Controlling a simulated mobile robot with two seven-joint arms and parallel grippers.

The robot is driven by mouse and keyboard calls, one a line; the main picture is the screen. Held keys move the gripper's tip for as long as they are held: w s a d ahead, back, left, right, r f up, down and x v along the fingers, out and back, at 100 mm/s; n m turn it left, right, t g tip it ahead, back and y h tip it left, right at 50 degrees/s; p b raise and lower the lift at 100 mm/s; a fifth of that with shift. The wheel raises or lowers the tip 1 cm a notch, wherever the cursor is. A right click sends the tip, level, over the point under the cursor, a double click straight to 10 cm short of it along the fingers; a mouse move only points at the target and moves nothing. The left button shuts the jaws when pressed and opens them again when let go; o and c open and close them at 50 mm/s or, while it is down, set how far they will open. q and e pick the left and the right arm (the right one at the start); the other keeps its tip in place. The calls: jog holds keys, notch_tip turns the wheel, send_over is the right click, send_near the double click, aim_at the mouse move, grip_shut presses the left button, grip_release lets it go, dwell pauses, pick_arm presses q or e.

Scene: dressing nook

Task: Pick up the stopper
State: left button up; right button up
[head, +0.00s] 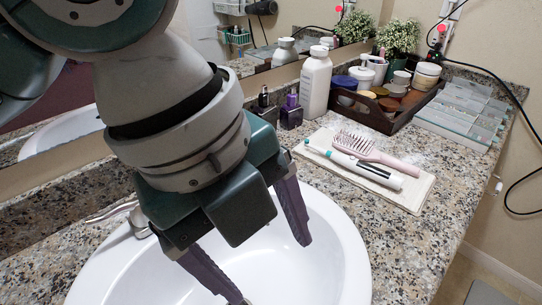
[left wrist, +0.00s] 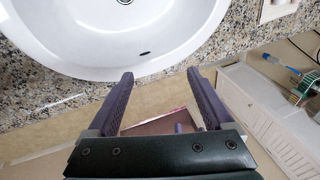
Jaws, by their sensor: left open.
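My left gripper (head: 271,272) is open and empty above the white sink (head: 345,255), its purple fingers pointing down toward the basin. In the left wrist view, the open fingers (left wrist: 160,73) show at the near edge of the basin (left wrist: 60,30), with nothing between them. A round metal drain piece (left wrist: 125,2) is cut by the top edge there; I cannot tell whether it is the stopper. A small dark slot (left wrist: 145,54) shows in the basin wall. No loose stopper can be made out for certain. My arm hides part of the sink in the head view.
A faucet (head: 138,222) stands behind the sink. A purple bottle (head: 291,112) and a white bottle (head: 316,82) stand beyond it. A cloth (head: 415,195) with a pink brush (head: 372,152) and a white styling tool (head: 365,171) lies right. The counter's front right (head: 420,240) is clear.

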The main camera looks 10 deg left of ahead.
pick_arm(q)
jog(key=w+a+f+m+y+b, duration=0.1)
jog(key=a+f+m+b, duration=0.1)
jog(key=f+b, duration=0.5)
jog(key=w+a+f+m+y+b, duration=0.1)
jog(key=w+a+f+m+b, duration=0.1)
jog(key=f+b, duration=0.6)
jog(key=w+a+f+m+y+b, duration=0.1)
jog(key=w+a+f+m+b, duration=0.1)
jog(key=f+b, duration=0.5)
jog(key=shift+a+f+m+g, duration=0.2)
jog(key=shift+f+m, duration=0.15)
jog(key=shift+f, duration=0.3)
jog(key=shift+a+f+m+g, duration=0.2)
jog(key=shift+f+m, duration=0.15)
jog(key=shift+f, duration=0.25)
jog(key=f+b, duration=0.2)
jog(key=f, duration=0.1)
jog(key=f+b, duration=0.1)
jog(key=f, duration=0.1)
jog(key=shift+w+d, duration=0.15)
jog(key=shift+d, duration=0.1)
jog(key=shift+r, duration=0.1)
jog(key=shift+c, duration=0.5)
grip_shut()
pick_arm(e)
notch_tip(320, 180, down, 29)
